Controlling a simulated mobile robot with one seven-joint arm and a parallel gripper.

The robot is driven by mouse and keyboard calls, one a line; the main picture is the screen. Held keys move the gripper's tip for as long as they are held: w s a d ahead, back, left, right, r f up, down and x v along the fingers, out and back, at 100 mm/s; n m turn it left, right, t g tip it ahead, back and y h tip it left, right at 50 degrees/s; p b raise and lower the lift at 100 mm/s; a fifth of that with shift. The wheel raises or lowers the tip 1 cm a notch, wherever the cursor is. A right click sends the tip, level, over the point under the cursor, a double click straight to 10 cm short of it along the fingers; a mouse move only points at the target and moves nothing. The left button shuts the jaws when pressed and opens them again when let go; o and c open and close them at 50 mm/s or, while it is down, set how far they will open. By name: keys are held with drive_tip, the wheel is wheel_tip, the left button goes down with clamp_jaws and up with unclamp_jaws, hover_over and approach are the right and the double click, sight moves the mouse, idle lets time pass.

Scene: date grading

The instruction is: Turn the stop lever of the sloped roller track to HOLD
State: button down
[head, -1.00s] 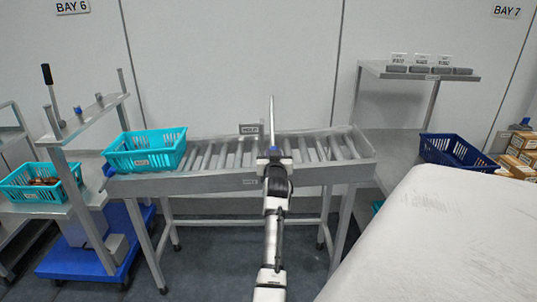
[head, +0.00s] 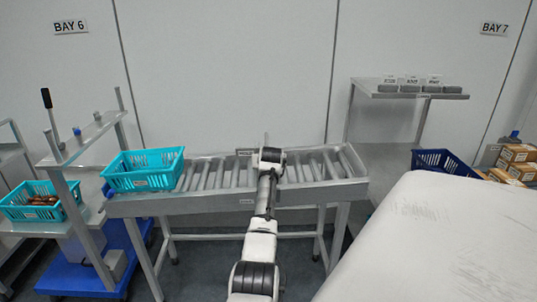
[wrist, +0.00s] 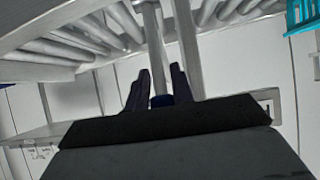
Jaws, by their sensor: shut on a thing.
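The sloped roller track (head: 235,200) stands at the middle of the head view. The HOLD plate (head: 245,152) is on its far rail, left of my gripper. My gripper (wrist: 160,85) is over the track's middle; in the head view my arm hides its fingers. In the wrist view its two dark fingers are shut on a blue grip, which appears to be the end of the stop lever (wrist: 156,45). Most of the lever is hidden in the head view, so I cannot tell its exact angle.
A teal basket (head: 143,182) sits on the track's left end. Another teal basket (head: 38,213) with dates stands on the left. A dark blue basket (head: 428,152) and boxes (head: 518,153) are at the right. A large pale surface (head: 430,235) fills the right front.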

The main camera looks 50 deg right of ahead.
drive_tip(key=shift+w+d, duration=0.15)
drive_tip(key=shift+w, duration=0.05)
idle(0.5)
drive_tip(key=c, duration=1.5)
unclamp_jaws()
drive_tip(key=shift+o, duration=0.2)
drive_tip(key=shift+f, duration=0.1)
